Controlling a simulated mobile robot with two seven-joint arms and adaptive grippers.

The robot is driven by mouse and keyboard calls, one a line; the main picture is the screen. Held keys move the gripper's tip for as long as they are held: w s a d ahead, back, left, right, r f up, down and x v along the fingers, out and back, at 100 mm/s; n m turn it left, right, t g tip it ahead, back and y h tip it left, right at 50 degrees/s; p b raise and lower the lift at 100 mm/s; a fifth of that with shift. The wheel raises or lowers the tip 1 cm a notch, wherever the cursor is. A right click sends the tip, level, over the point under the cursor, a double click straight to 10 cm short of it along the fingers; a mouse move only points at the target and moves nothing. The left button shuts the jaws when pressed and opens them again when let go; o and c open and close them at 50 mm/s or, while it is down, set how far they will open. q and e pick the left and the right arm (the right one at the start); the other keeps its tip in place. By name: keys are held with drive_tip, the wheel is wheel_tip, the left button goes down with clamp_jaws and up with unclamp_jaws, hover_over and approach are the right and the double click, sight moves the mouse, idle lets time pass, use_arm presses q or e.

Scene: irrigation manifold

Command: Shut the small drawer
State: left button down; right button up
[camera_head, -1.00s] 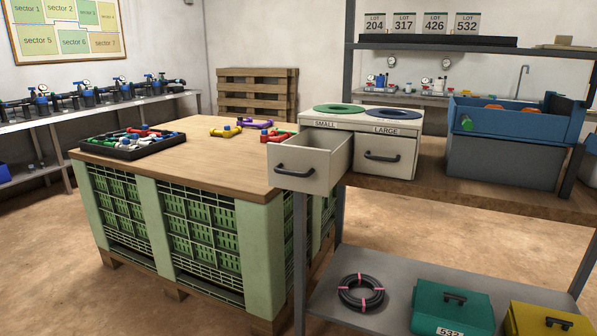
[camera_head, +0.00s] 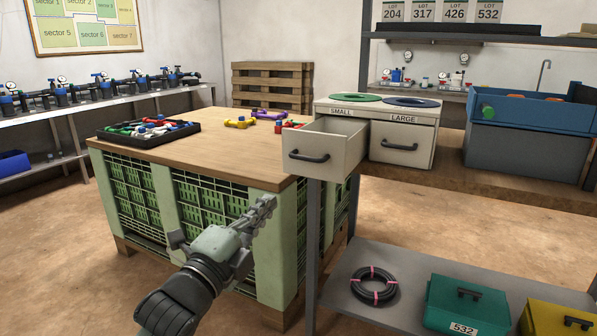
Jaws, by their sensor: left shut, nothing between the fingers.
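The small drawer (camera_head: 318,152) is pulled out toward me from the left half of a cream two-drawer box, under the label SMALL. It has a dark bar handle on its front. The large drawer (camera_head: 402,147) beside it, under the label LARGE, is shut. My left gripper (camera_head: 268,204) is shut and empty. It shows in front of the crate table's corner, lower and left of the small drawer's front, apart from it. My right gripper is not in view.
The wooden-topped crate table (camera_head: 180,170) stands left of the drawer, with a black tray (camera_head: 112,136) of fittings and loose coloured fittings. A black hose coil (camera_head: 374,287) and teal case (camera_head: 468,302) lie on the lower shelf.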

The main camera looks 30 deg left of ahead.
use_arm(q)
drive_tip(key=p, duration=0.2)
approach(305, 159)
drive_tip(key=w, duration=0.2)
drive_tip(key=w+r, duration=0.1)
drive_tip(key=w, duration=0.2)
drive_tip(key=shift+w+a, duration=0.1)
drive_tip(key=shift+w, duration=0.75)
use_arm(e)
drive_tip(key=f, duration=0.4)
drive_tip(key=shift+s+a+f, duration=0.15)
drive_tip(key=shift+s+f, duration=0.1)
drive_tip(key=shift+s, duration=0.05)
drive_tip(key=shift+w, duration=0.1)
